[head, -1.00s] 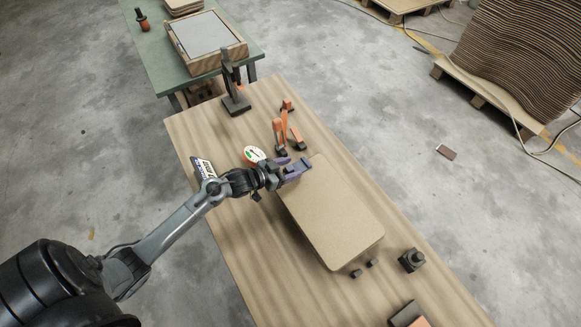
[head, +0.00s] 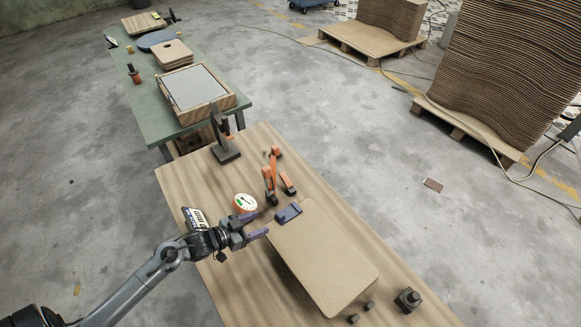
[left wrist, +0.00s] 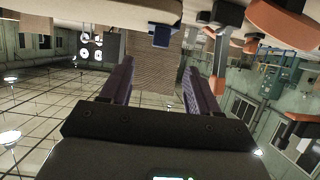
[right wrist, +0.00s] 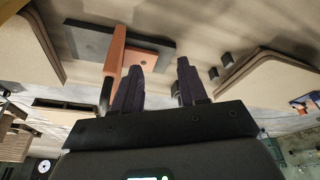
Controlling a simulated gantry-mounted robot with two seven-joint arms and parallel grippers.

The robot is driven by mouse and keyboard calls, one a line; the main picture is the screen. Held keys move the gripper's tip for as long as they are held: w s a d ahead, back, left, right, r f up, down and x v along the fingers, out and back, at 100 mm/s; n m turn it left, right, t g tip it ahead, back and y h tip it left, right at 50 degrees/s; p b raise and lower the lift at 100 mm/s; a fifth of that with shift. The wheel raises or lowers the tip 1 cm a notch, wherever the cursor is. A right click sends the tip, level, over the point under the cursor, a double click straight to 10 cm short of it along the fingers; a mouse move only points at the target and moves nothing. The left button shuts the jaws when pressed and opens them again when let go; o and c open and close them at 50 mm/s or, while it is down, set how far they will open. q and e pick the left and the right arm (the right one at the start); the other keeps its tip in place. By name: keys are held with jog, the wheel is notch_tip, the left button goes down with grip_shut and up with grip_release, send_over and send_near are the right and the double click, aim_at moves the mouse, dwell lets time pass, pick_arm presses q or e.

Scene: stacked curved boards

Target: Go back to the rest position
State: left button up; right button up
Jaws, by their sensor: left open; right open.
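My left gripper (head: 256,226) is open and empty beside the far-left corner of the tan curved board (head: 325,262) in the head view. Its two purple fingers stand apart in the left wrist view (left wrist: 155,78). A dark blue block (head: 289,213) lies on the board's far end, just right of the fingertips and apart from them. It seems to show at the top of the left wrist view (left wrist: 160,35). My right gripper is out of the head view. In the right wrist view its fingers (right wrist: 157,84) are apart with nothing held between them.
Small dark blocks (head: 368,305) sit at the board's near end. A green table (head: 142,101) stands behind. Stacked boards (head: 515,75) are right.

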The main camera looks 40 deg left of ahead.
pick_arm(q)
jog(key=s+d+r+n+g+y, duration=0.1)
jog(key=s+d, duration=0.1)
jog(key=d, duration=0.5)
jog(key=s+d+r+n+g, duration=0.1)
jog(key=s+d+r, duration=0.15)
jog(key=d, duration=0.45)
jog(key=s+r+g+y, duration=0.2)
jog(key=s+g, duration=0.5)
jog(key=s, duration=0.4)
notch_tip(320, 180, up, 34)
jog(key=p, duration=3.4)
jog(key=shift+s+d+r+m+y, duration=0.15)
jog(key=shift+s+d+m+y, duration=0.15)
jog(key=shift+s+m, duration=0.15)
